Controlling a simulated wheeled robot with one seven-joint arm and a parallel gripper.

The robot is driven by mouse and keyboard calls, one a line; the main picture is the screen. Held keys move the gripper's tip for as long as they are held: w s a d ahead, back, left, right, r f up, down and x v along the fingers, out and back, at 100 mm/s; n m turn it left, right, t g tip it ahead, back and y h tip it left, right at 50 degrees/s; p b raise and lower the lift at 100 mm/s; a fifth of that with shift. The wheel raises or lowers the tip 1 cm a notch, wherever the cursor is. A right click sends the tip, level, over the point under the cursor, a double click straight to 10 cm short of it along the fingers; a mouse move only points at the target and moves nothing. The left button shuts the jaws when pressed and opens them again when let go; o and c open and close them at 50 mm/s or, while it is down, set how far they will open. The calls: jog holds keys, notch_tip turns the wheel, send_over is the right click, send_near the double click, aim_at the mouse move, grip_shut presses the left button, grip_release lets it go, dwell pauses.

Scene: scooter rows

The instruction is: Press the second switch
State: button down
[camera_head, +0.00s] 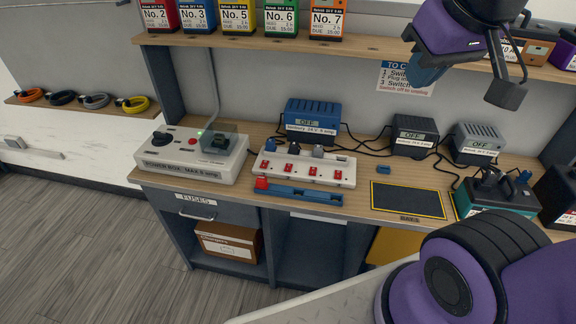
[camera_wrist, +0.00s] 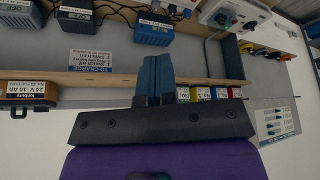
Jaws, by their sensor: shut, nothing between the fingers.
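A white power strip (camera_head: 345,179) lies on the workbench, with a row of red switches along its front and plugs in sockets behind them. The second switch from the left (camera_head: 289,168) is red; I cannot tell whether it is on or off. The strip is partly visible at the top of the wrist view, behind the fingers. My gripper (camera_head: 427,76) is up at the right by the shelf, well above the strip and apart from it. Its blue fingers (camera_wrist: 155,80) are together and empty in the wrist view.
A blue charger (camera_head: 312,118) and two dark and grey chargers (camera_head: 414,136) stand behind, reading OFF. A white power box (camera_head: 190,165) stands left of the strip. A blue rail with a red end (camera_head: 300,192) lies in front. The shelf (camera_head: 360,48) overhangs.

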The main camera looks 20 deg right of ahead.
jog(key=w+a+f+n+g, duration=0.15)
jog(key=w+n, duration=0.25)
jog(key=w, duration=0.9)
jog(key=n+g, duration=0.5)
jog(key=n, duration=0.3)
send_over(287, 169)
jog(key=w+d, duration=0.1)
jog(key=w, duration=0.1)
notch_tip(287, 169, down, 31)
jog(key=shift+s+r+y, duration=0.2)
jog(key=shift+s+y, duration=0.05)
jog(key=shift+y, duration=0.05)
jog(key=f, duration=0.4)
jog(key=s+f, duration=0.1)
jog(key=f, duration=0.9)
jog(key=shift+s+a, duration=0.25)
jog(key=shift+a, duration=0.15)
